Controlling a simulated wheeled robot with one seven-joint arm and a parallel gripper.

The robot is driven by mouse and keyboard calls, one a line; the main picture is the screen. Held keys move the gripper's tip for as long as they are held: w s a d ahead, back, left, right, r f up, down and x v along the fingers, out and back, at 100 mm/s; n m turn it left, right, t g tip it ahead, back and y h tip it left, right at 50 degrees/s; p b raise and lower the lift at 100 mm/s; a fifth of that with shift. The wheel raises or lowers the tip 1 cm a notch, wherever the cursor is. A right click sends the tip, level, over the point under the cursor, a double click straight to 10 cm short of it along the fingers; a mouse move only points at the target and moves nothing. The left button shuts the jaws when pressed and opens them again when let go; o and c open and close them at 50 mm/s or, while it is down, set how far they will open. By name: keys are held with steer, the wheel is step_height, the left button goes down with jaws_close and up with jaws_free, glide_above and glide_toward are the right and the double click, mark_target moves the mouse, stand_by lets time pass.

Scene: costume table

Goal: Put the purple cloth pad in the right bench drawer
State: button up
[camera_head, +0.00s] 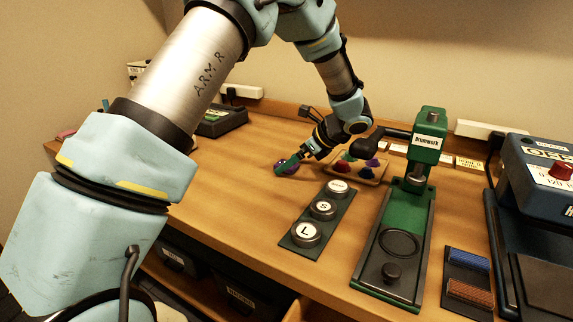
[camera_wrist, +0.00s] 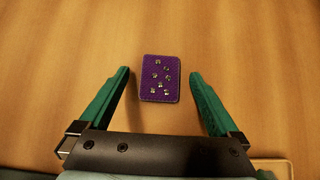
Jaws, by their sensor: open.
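The purple cloth pad (camera_wrist: 147,88) lies on the wooden table, with several small shiny studs on its top. In the wrist view my gripper (camera_wrist: 159,74) is open, with one green finger on each side of the pad and a gap on both sides. In the head view my gripper (camera_head: 285,167) is low over the far middle of the table, and the pad (camera_head: 291,170) shows as a purple patch partly hidden by a finger. Below the front edge of the bench, a light wooden part (camera_head: 312,311) shows, perhaps the right drawer; its inside is cut off.
A tray of coloured pieces (camera_head: 371,179) stands right of my gripper. A strip of round dies (camera_head: 317,212), a green press (camera_head: 428,150), blue and brown brushes (camera_head: 468,275) and a blue machine (camera_head: 540,180) fill the right. Dark bins (camera_head: 238,293) sit under the bench.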

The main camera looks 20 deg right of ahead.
steer(key=shift+c, duration=0.3)
jaws_close()
stand_by(0.5)
